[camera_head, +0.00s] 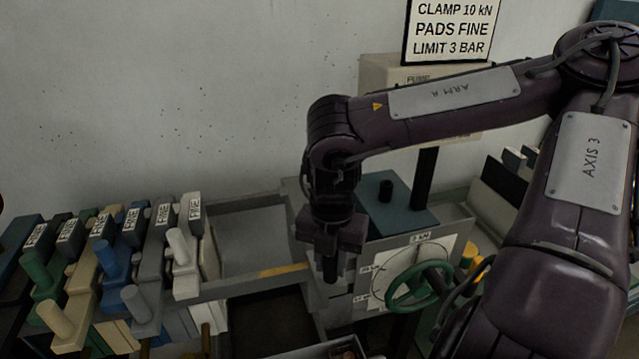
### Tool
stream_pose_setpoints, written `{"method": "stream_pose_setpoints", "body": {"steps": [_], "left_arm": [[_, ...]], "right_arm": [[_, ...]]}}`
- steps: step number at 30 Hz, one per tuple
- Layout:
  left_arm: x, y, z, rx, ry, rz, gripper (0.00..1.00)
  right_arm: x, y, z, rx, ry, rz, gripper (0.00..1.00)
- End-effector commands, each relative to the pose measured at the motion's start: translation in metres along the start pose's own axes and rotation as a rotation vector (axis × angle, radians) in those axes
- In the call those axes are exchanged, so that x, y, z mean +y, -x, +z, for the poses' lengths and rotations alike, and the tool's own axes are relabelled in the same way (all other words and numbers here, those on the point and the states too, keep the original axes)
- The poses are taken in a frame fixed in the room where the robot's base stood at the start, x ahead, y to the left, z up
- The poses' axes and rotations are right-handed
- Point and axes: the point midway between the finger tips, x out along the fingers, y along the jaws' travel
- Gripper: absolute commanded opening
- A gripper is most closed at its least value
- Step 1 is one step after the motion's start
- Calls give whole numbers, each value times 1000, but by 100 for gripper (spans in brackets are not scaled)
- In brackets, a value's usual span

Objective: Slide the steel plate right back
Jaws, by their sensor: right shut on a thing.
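My right gripper (330,268) points down at the middle of the head view, at the right end of the open frame. It is shut on a grey piece that I take to be the steel plate (341,302), just left of the dial panel. The gripper and wrist hide most of this plate and its handle. My left gripper is not in view.
Several plates with peg handles and FINE labels stand packed at left, including a white one (184,262) and a blue one (113,262). Grey rails (250,281) border a gap between them and my gripper. A dial panel (375,262) and green handwheel (418,287) stand at right.

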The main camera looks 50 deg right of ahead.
Motion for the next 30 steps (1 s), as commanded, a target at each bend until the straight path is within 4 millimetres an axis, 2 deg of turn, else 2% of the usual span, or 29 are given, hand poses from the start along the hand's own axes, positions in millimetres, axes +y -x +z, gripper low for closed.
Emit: {"method": "stream_pose_setpoints", "body": {"steps": [5, 14, 15, 19, 30], "left_arm": [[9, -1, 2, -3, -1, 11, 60], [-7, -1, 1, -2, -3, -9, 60], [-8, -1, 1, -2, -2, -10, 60], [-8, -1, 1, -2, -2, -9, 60], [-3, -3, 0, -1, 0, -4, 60]], "right_arm": [[1, 0, 1, -1, -1, 4, 0], [1, 0, 1, -2, -1, 5, 0], [1, 1, 1, -2, -1, 5, 28], [1, 0, 0, -1, 0, 5, 45], [2, 6, 0, -1, 1, 6, 47]]}}
